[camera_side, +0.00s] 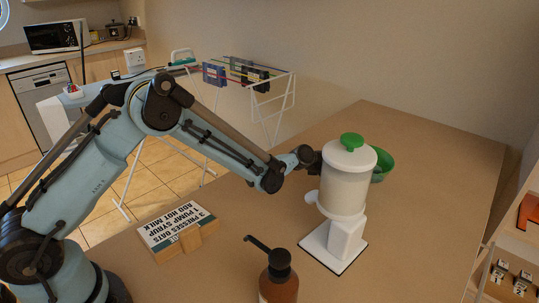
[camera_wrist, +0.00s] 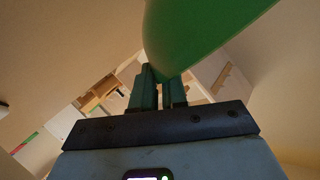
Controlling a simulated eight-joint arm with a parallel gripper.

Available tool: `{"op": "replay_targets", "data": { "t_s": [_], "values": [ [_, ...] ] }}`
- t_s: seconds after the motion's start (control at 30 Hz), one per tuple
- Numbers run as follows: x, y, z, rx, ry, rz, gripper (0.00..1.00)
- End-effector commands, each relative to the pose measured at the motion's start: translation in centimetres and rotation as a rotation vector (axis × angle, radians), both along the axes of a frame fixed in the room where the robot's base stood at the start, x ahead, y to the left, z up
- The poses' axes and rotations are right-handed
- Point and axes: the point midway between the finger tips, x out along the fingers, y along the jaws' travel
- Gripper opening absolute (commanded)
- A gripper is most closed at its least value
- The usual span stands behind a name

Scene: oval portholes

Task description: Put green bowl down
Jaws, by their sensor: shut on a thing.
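The green bowl (camera_side: 383,164) shows behind the white dispenser in the side view, above the table's far part. The dispenser hides much of it, so I cannot tell whether it touches the table. In the wrist view the bowl (camera_wrist: 200,32) fills the top centre, tilted, at my fingertips. My gripper (camera_wrist: 161,82) is shut on the bowl's lower edge in that view. In the side view my wrist reaches in from the left and the fingers are hidden behind the dispenser.
The white dispenser (camera_side: 345,185) with a green knob stands on a white base close in front of the bowl. A brown pump bottle (camera_side: 279,280) is at the front. A recipe sign (camera_side: 178,228) stands left. The brown table (camera_side: 440,190) is clear on the right.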

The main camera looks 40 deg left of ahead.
Motion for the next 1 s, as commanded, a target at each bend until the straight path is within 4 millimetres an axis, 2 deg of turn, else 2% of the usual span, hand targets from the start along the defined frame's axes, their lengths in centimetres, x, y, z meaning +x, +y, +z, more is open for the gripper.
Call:
{"op": "replay_targets", "data": {
  "t_s": [0.1,0.2,0.63,0.67,0.8,1.0],
  "values": [
    [0.1,0.0,-1.6,0.001,-0.002,0.001,0.00],
    [0.1,0.0,-2.4,0.001,-0.002,0.001,0.00],
    [0.0,0.0,-2.9,0.001,-0.002,0.001,0.00],
    [0.0,0.0,-3.0,0.000,0.000,0.000,0.16],
    [0.0,0.0,-2.9,0.000,0.000,0.000,0.37],
    [0.0,0.0,-2.9,0.000,0.000,0.000,0.38]
  ]
}}
